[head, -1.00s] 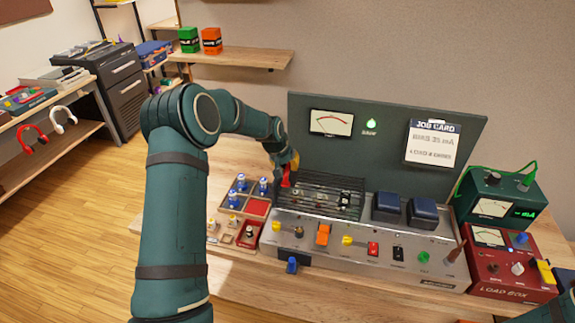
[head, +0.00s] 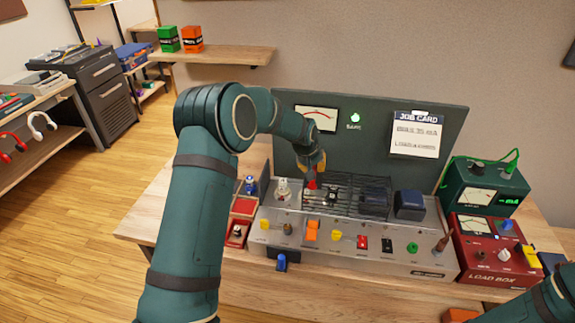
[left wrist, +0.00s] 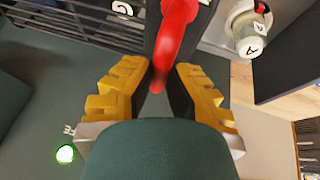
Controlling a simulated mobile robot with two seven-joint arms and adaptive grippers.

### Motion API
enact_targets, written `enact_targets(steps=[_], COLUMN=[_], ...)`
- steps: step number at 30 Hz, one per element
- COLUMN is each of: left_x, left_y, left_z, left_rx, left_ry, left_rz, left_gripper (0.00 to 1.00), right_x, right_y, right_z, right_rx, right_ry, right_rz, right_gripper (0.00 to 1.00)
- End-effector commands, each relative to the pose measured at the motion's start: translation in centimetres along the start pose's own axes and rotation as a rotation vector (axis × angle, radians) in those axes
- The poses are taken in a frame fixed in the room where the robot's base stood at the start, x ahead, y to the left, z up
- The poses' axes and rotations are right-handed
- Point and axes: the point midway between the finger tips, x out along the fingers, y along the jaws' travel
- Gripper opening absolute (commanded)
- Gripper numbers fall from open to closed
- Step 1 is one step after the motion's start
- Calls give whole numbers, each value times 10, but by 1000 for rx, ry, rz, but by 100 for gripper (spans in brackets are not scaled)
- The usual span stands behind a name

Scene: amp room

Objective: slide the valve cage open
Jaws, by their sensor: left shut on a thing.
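The valve cage (head: 345,190) is a dark wire-bar cage on top of the grey amplifier chassis (head: 290,222). It stands away from the chassis's left end, and its right part covers the left blue block. A red handle (head: 312,185) is at the cage's left end and fills the upper middle of the left wrist view (left wrist: 173,45). My left gripper (head: 314,178) is shut on this handle, with yellow fingers on both sides in the left wrist view (left wrist: 158,85). A pale valve (head: 282,188) stands uncovered left of the cage. My right gripper is out of view.
A blue block (head: 409,204) stands right of the cage. Knobs and switches line the chassis front. A red load box (head: 490,255) and a green meter box (head: 484,190) stand at right. A red tray (head: 243,206) lies left. A panel with a job card (head: 415,135) stands behind.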

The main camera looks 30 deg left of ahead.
Motion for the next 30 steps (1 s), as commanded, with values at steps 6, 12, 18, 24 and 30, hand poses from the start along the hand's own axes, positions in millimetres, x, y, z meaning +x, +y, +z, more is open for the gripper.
enact_targets(steps=[6, 12, 18, 24, 30], left_x=[16, 25, 30, 32, 32], left_y=[69, 114, 139, 148, 148], left_z=[9, 13, 14, 15, 15], left_rx=[6, 3, 0, -1, -1], left_ry=[-8, -9, -9, -10, -11], left_rz=[-3, -5, -6, -7, -7], left_gripper=[0, 0, 0, 0, 0], right_x=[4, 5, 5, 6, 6], right_y=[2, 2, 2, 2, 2], right_z=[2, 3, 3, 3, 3], right_rx=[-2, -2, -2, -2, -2], right_ry=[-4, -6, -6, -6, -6], right_rz=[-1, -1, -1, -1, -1], right_gripper=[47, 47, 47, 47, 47])
